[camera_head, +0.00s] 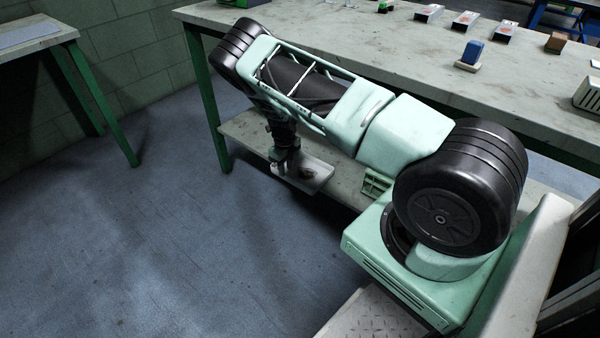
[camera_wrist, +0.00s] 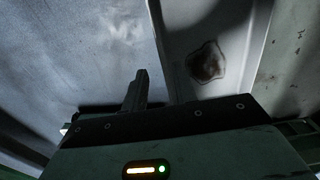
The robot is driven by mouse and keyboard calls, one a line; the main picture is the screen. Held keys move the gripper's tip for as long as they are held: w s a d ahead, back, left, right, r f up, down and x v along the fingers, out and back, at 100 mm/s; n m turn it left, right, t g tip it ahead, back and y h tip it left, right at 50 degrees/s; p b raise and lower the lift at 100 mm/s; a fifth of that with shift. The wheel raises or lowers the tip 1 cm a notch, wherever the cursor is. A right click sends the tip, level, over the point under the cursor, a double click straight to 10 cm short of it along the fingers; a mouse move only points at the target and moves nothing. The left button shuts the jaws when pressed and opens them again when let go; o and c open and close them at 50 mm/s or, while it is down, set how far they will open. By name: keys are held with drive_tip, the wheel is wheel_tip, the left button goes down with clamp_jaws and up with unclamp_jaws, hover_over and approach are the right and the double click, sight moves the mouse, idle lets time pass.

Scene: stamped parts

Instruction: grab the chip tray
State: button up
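The chip tray (camera_head: 315,178) is a pale, shallow metal tray with a brown patch inside. It sits on the lower shelf of the bench, at the shelf's front edge. In the wrist view the tray (camera_wrist: 225,25) fills the upper right, with the brown patch (camera_wrist: 206,62) on its floor. My gripper (camera_head: 280,168) points down at the tray's left end. In the wrist view my gripper (camera_wrist: 160,88) has its fingers apart, with the tray's near rim seen between them. The left finger shows a gap to the rim. The head view hides most finger detail.
A green bench leg (camera_head: 208,100) is left of the gripper. A blue block (camera_head: 471,52) and small boxes sit on top. The blue floor (camera_head: 130,230) is clear.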

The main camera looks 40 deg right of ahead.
wheel_tip(320, 180, down, 4)
drive_tip(key=shift+w+d+f+b, duration=0.1)
drive_tip(key=shift+b, duration=0.45)
clamp_jaws()
